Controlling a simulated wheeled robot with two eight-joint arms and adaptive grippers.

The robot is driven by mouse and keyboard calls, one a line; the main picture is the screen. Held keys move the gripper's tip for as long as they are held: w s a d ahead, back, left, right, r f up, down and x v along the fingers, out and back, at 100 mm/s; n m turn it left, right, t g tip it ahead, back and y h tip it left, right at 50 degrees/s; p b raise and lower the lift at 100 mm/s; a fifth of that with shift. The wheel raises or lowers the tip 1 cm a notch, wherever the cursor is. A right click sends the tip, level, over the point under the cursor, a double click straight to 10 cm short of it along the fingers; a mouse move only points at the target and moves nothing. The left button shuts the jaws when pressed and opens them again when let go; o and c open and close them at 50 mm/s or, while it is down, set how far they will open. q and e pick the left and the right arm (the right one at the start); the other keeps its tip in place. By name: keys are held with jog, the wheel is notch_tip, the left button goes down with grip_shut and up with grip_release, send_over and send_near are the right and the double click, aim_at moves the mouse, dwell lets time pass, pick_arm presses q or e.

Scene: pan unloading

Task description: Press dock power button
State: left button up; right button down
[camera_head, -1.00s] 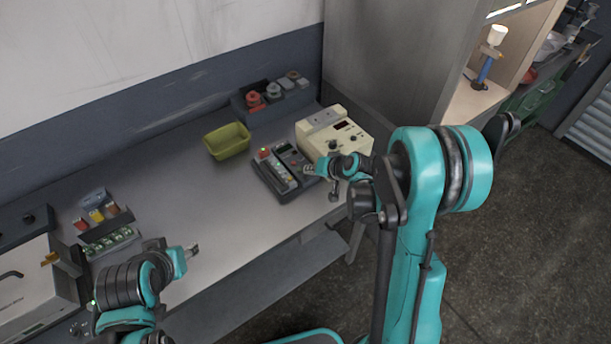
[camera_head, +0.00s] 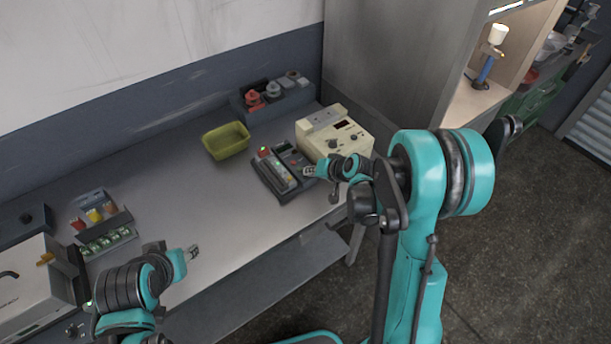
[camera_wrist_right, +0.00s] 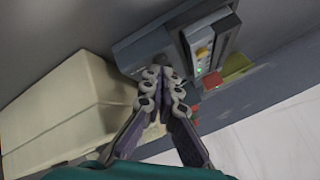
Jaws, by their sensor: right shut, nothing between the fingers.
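The dark grey dock (camera_head: 257,172) lies on the bench with a light grey handheld unit (camera_head: 279,172) in it. It has a small red and green spot (camera_head: 264,151) at its far left end and a dark panel on its right part. My right gripper (camera_head: 308,171) is shut and empty at the dock's right side. In the right wrist view its fingertips (camera_wrist_right: 163,78) overlap the dock (camera_wrist_right: 145,48) and hide part of it. A red button (camera_wrist_right: 211,80) shows beside them; contact cannot be told. My left gripper (camera_head: 193,252) is over the bench's left front, its opening unclear.
A cream box with knobs and a display (camera_head: 322,135) stands right behind the dock, close to my right gripper. A yellow-green bin (camera_head: 226,140) is to the left. A dark holder with red and grey pieces (camera_head: 272,97) stands behind. The middle of the bench (camera_head: 185,190) is clear.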

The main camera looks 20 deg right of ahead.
jog(key=shift+r+p, duration=0.4)
jog(key=shift+r, duration=0.25)
notch_tip(320, 180, up, 6)
jog(key=p, duration=0.4)
dwell(0.3)
jog(key=shift+s, duration=0.1)
dwell(0.3)
